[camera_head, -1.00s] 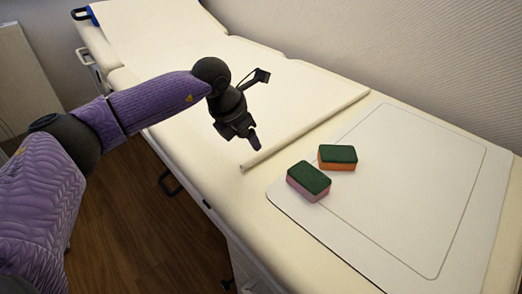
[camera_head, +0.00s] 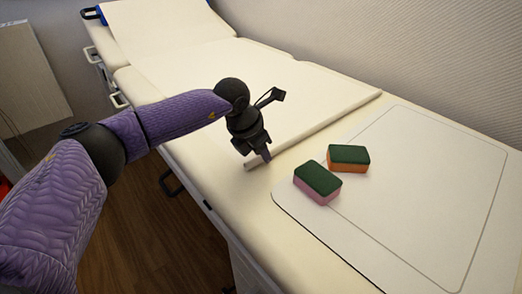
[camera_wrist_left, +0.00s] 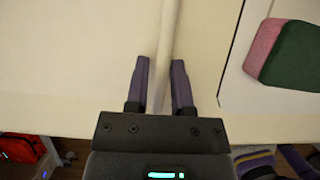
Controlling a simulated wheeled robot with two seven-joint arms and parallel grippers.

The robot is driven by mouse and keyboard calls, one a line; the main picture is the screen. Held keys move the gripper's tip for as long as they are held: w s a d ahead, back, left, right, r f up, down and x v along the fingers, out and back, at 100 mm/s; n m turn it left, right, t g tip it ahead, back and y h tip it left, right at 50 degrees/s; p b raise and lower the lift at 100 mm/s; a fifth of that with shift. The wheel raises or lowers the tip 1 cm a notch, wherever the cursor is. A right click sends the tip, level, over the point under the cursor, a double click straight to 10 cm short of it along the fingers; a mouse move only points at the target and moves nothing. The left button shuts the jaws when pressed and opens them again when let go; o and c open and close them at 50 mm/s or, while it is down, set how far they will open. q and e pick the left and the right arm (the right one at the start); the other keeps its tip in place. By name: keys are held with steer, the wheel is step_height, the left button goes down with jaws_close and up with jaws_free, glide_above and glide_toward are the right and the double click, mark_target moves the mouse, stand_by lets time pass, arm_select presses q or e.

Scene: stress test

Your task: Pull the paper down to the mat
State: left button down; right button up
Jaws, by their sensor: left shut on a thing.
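The white paper (camera_head: 310,92) lies along the padded couch and ends in a rolled front edge (camera_head: 328,122). The pale mat (camera_head: 420,190) with a thin outline lies to the right of this roll, apart from it. My left gripper (camera_head: 260,156) is at the near end of the roll, pointing down. In the left wrist view its two fingers (camera_wrist_left: 160,75) stand on either side of the roll (camera_wrist_left: 163,55), shut on it. The mat's edge (camera_wrist_left: 232,65) shows to the right there. My right gripper is not in view.
A pink sponge with green top (camera_head: 318,184) sits on the mat's near left part. An orange sponge with green top (camera_head: 348,158) sits just behind it. The rest of the mat is clear. A textured wall (camera_head: 430,50) runs along the couch's far side.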

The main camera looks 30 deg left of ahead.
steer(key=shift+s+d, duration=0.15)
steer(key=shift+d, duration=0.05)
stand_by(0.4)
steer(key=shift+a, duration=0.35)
